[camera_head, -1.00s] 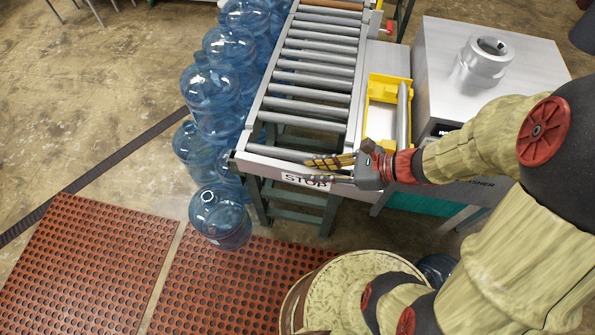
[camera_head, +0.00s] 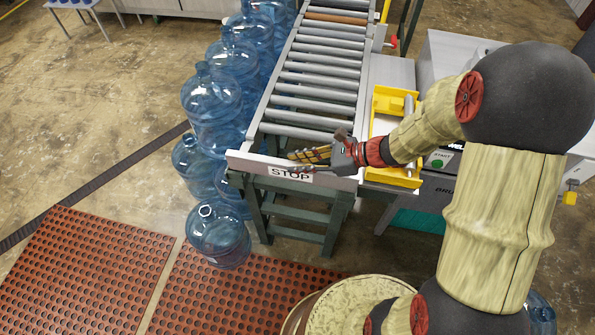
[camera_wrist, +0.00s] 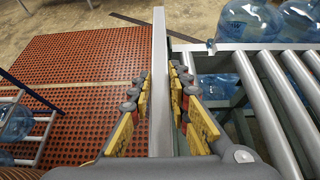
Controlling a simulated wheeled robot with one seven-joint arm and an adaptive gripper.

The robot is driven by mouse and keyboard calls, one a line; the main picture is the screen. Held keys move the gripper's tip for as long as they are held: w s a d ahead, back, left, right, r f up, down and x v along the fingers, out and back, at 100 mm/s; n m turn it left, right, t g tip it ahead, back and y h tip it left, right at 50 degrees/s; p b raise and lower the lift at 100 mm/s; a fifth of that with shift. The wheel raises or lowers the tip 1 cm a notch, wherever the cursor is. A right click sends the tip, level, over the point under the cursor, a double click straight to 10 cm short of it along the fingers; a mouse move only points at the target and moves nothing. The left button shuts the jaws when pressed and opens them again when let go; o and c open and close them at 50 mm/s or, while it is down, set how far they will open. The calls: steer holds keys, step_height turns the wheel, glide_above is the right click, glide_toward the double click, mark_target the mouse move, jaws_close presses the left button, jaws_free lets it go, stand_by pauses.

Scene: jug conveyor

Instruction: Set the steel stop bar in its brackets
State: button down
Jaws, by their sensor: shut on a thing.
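The steel stop bar (camera_head: 247,164) is a long pale grey bar with a white STOP label, lying across the near end of the roller conveyor. My gripper (camera_head: 299,157) is at its upper edge, near the label, with yellow-padded fingers. In the wrist view, the bar (camera_wrist: 159,60) runs lengthwise between the two fingers of my gripper (camera_wrist: 161,95), which is shut on it. The bar's far end reaches past the conveyor's side rail. The brackets are not clearly visible, and I cannot tell whether the bar is seated in them.
Conveyor rollers (camera_head: 312,93) lie beyond the bar. Blue jugs (camera_head: 211,96) crowd the conveyor's left side, with one jug (camera_head: 218,237) near its front leg. A yellow frame (camera_head: 394,105) and a grey machine stand to the right. Perforated red mats (camera_head: 85,262) cover the floor at the front left.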

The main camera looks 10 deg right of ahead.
steer(key=shift+w+f, duration=0.3)
steer(key=shift+f, duration=0.05)
steer(key=shift+w+a+f+b, duration=0.1)
steer(key=shift+w+f+b, duration=0.1)
steer(key=shift+f+b, duration=1.25)
steer(key=shift+f+p, duration=0.3)
steer(key=shift+f, duration=0.15)
steer(key=c, duration=1.7)
jaws_free()
steer(key=shift+o, duration=0.2)
